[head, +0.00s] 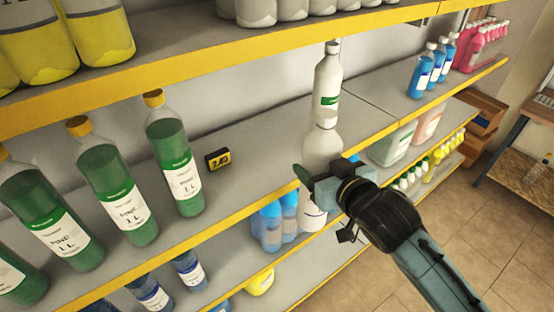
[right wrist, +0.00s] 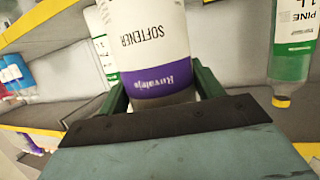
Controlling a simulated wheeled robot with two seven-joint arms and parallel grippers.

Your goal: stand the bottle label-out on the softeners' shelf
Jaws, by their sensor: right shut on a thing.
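The white softener bottle (head: 322,148) is held upright in the head view, out in front of the middle shelf. In the right wrist view the bottle (right wrist: 150,40) shows a white and purple label reading SOFTENER, facing my wrist. My right gripper (head: 322,180) is shut on it, with a finger on each side in the wrist view (right wrist: 160,95). The gripper hides much of its middle in the head view. A white bottle with a green label (head: 327,85) stands on the middle shelf (head: 255,140) behind it. My left gripper is not in view.
Blue bottles (head: 427,70) stand further right. The shelf between the tag and the white bottle is bare. The upper shelf's yellow edge (head: 230,55) overhangs.

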